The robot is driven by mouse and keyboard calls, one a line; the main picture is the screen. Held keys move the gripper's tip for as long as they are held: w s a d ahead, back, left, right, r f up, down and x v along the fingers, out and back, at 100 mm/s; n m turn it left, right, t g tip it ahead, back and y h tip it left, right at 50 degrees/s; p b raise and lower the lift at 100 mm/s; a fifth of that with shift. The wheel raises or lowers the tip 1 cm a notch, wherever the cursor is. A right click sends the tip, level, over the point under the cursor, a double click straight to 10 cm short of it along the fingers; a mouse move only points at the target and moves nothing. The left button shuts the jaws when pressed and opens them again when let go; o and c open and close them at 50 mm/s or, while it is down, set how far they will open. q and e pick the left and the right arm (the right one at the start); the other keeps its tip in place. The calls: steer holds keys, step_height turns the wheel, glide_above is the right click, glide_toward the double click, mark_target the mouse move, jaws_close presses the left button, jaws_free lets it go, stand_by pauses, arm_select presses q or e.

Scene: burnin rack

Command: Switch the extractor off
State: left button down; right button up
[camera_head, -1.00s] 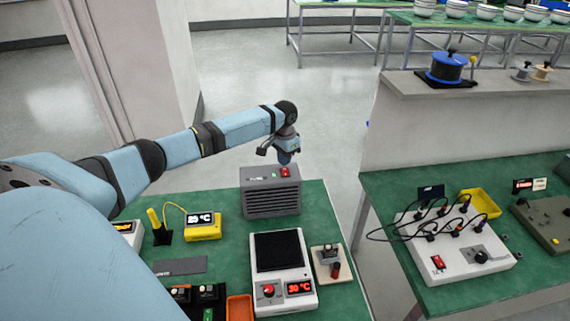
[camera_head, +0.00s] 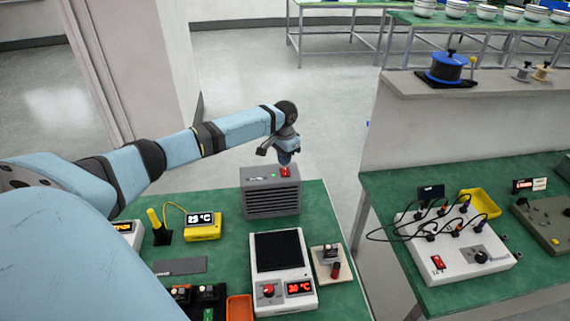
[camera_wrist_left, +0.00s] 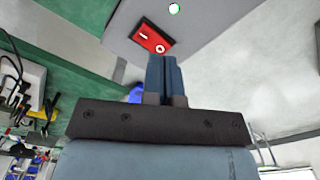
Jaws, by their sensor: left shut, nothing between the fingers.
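The extractor (camera_head: 272,197) is a grey box with front slats at the back of the green bench. On its top are a red rocker switch (camera_head: 285,171) and a small lit green lamp (camera_head: 273,175). My right gripper is not in view.
In front of the extractor stand a hot plate (camera_head: 284,293) reading 30 °C, a yellow thermometer unit (camera_head: 204,227) and an orange tray (camera_head: 239,307). To the right, another bench holds a white socket box (camera_head: 460,262) with several black cables.

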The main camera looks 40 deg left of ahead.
mark_target(284, 169)
arm_select(q)
steer(key=shift+f, duration=1.4)
stand_by(0.9)
steer(key=shift+r+p, duration=0.65)
steer(key=shift+r, duration=0.05)
steer(key=shift+r+p, duration=0.75)
step_height(284, 169, up, 4)
steer(key=p, duration=0.4)
steer(key=shift+r+p, duration=0.1)
steer(key=shift+p, duration=0.2)
